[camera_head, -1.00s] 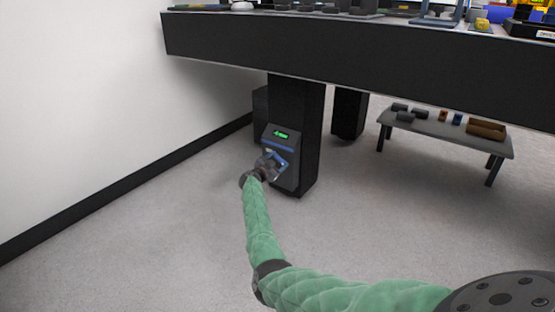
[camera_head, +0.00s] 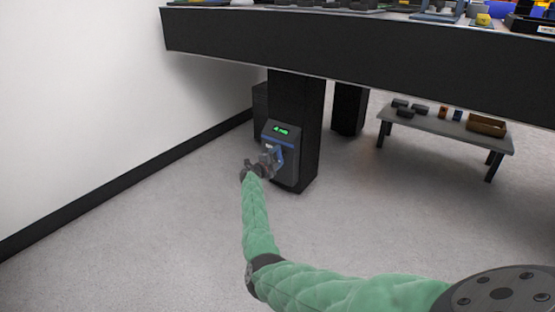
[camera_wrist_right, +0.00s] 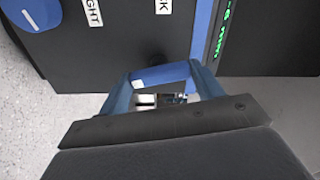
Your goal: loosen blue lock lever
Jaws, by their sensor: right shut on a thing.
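The dark control box (camera_head: 292,165) is mounted on the black leg under the large bench. It has a lit green display (camera_head: 281,130) and a blue stripe. My right gripper (camera_head: 272,158) is at its front face. In the right wrist view, the blue lock lever (camera_wrist_right: 160,77) lies across between the two blue-grey fingers of my right gripper (camera_wrist_right: 162,84), which is shut on it. The lever's pivot is not clear. A blue knob (camera_wrist_right: 32,12) sits at the upper left of that view, near a partly visible label ending in "GHT". My left gripper is not in view.
The heavy bench (camera_head: 350,45) overhangs the box, with several items on top. A low grey table (camera_head: 430,125) with small blocks and a brown tray (camera_head: 487,125) stands to the right. A white wall (camera_head: 90,110) is at the left. The floor in front is clear.

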